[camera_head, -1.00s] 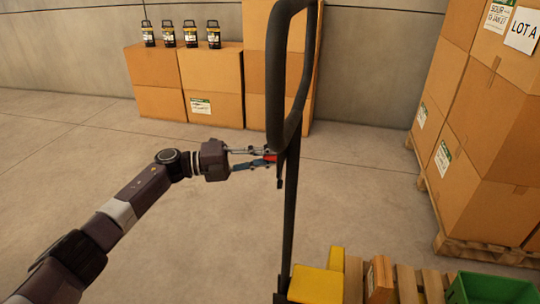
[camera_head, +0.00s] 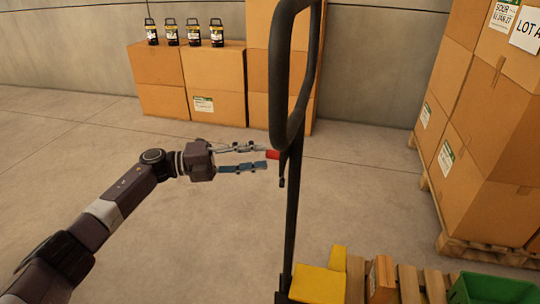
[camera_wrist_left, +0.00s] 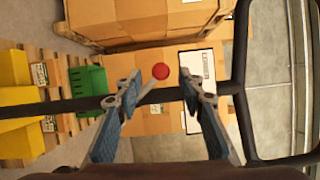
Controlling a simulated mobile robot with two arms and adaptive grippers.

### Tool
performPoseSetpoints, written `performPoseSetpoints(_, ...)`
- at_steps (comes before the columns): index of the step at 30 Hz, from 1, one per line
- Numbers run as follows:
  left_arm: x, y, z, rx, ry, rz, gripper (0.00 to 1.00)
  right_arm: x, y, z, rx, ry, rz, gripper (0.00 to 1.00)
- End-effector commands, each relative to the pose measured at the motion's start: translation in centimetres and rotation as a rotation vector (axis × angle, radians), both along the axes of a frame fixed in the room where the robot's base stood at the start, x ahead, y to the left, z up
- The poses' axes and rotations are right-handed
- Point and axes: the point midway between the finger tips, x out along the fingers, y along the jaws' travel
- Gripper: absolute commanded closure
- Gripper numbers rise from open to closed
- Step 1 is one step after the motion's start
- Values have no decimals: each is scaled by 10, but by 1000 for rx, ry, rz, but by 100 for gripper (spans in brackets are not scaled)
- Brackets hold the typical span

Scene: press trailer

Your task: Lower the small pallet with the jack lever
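The jack lever is a small stick with a red knob (camera_head: 272,155) on the black jack handle (camera_head: 292,200), below its loop. My left gripper (camera_head: 267,160) is open, its fingertips beside the red knob. In the left wrist view the red knob (camera_wrist_left: 160,69) shows between the spread fingers (camera_wrist_left: 158,88), a little beyond their tips, with no visible contact. The small wooden pallet (camera_head: 408,285) is at the bottom right, carrying yellow blocks and a green crate; its height above the floor cannot be told. My right gripper is not in view.
Yellow blocks (camera_head: 318,284) and a green crate (camera_head: 490,289) are at the bottom right. Stacked cartons on another pallet (camera_head: 485,252) stand at right. Cartons (camera_head: 215,80) with several lanterns stand along the back wall. The floor left of the handle is clear.

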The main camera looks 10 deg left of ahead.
Motion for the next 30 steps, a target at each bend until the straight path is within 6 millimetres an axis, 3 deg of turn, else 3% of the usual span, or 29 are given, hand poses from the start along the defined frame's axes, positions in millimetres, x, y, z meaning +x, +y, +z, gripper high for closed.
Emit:
performPoseSetpoints(6,-16,45,-1,2,1,4,64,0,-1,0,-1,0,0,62)
performPoseSetpoints(12,-24,66,-1,0,1,2,64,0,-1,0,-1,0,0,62)
performPoseSetpoints(30,-26,70,-1,0,0,1,64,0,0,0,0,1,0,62)
